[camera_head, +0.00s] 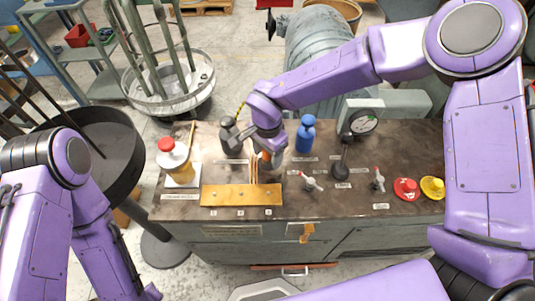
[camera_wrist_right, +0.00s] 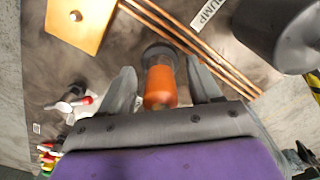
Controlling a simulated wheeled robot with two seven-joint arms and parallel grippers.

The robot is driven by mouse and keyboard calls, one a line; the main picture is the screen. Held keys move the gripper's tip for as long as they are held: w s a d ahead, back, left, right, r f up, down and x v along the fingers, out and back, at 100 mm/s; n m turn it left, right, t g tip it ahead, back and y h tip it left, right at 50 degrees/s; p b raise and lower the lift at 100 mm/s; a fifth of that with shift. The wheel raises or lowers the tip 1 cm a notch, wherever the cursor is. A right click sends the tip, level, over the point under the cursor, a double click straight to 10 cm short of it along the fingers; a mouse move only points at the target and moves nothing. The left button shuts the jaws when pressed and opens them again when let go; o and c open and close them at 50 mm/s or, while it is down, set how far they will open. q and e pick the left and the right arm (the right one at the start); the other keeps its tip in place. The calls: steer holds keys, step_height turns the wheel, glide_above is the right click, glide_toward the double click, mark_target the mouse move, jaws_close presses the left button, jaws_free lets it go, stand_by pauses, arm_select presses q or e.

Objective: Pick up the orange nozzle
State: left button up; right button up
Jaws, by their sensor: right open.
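The orange nozzle (camera_wrist_right: 160,88) stands between the two fingers of my right gripper (camera_wrist_right: 162,80) in the wrist view, with a dark round part at its far end. The fingers are open, one on each side, with a visible gap on both sides. In the head view my right gripper (camera_head: 268,152) is low over the middle of the bench and hides most of the nozzle. My left arm shows at the left, but its gripper is out of view.
The dark bench (camera_head: 345,200) carries a yellow plate (camera_head: 240,195), copper rods (camera_wrist_right: 185,38), a grey bottle (camera_head: 231,137), a blue bottle (camera_head: 306,134), a red-capped bottle (camera_head: 174,160), a dial gauge (camera_head: 362,121), small valves, a red disc (camera_head: 405,188) and a yellow disc (camera_head: 432,187).

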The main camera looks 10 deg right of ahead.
jaws_close()
steer(key=shift+r, duration=0.1)
steer(key=shift+r, duration=0.25)
step_height(320, 180, up, 3)
steer(key=shift+f+b, duration=0.15)
steer(key=shift+b, duration=0.25)
steer(key=s+d+r+b, duration=0.1)
steer(key=s+r, duration=0.8)
steer(key=s, duration=0.5)
steer(key=shift+r, duration=0.35)
